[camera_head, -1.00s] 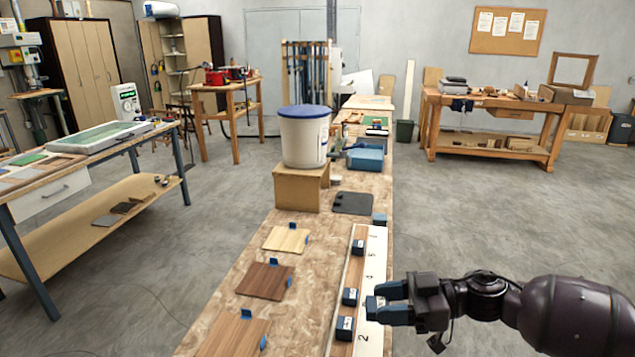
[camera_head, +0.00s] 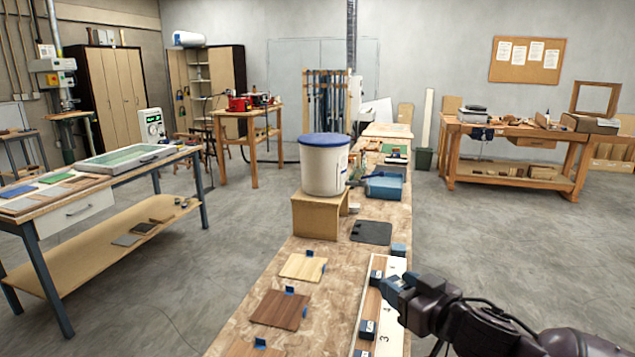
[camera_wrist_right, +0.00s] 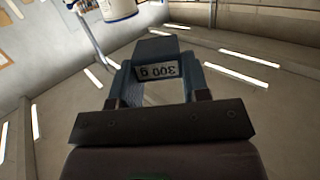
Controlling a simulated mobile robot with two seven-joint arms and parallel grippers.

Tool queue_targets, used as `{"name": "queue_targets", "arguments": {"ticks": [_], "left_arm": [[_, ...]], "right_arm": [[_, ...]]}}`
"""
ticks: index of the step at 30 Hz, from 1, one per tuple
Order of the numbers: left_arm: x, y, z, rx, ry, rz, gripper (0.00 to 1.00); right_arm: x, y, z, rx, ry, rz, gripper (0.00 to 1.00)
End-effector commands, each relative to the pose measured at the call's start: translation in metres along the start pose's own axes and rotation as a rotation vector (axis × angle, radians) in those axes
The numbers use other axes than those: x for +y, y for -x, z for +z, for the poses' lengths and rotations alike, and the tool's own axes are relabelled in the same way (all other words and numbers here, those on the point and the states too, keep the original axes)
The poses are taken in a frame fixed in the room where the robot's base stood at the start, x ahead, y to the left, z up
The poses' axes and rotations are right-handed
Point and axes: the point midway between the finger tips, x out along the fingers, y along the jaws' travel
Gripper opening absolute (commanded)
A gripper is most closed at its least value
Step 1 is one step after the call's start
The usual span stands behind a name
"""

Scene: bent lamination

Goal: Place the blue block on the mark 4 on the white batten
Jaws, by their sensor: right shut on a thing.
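My right gripper (camera_head: 388,287) is shut on a block with a white "300 g" label (camera_wrist_right: 158,70), which shows upside down between the fingers in the right wrist view. In the head view the block is hard to tell from the blue fingers. The gripper is over the white batten (camera_head: 383,325), close to the mark 4. The marks 3 and 4 show on the batten nearer the camera than the fingertips. Whether the held block touches the batten cannot be told. My left gripper is not in view.
Other blue blocks with labels stand along the batten's left side, one beside my gripper (camera_head: 376,277) and one nearer (camera_head: 367,329). A blue block (camera_head: 398,250) is at the far end. Wooden plates (camera_head: 279,309) lie to the left. A white bucket (camera_head: 323,170) stands on a box behind.

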Motion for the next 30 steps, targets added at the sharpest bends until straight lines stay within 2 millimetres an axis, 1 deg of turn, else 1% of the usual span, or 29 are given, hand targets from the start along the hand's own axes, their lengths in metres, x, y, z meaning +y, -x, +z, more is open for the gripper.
{"name": "queue_targets", "arguments": {"ticks": [8,11,15,18,21,24,30], "left_arm": [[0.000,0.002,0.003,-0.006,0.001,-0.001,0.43],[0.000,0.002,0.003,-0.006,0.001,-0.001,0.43],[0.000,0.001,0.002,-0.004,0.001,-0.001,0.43],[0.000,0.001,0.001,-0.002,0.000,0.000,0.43],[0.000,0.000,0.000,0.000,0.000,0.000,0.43],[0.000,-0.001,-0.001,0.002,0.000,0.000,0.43],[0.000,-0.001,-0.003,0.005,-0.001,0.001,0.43]], "right_arm": [[0.010,0.025,0.019,-0.001,-0.048,0.246,0.09],[0.014,0.038,0.031,-0.003,-0.061,0.328,0.09],[0.017,0.059,0.052,-0.003,-0.070,0.416,0.09],[0.017,0.071,0.068,-0.004,-0.075,0.456,0.09],[0.016,0.079,0.084,-0.004,-0.076,0.483,0.09],[0.013,0.084,0.096,-0.001,-0.076,0.496,0.09],[0.011,0.089,0.113,0.000,-0.078,0.503,0.09]]}}
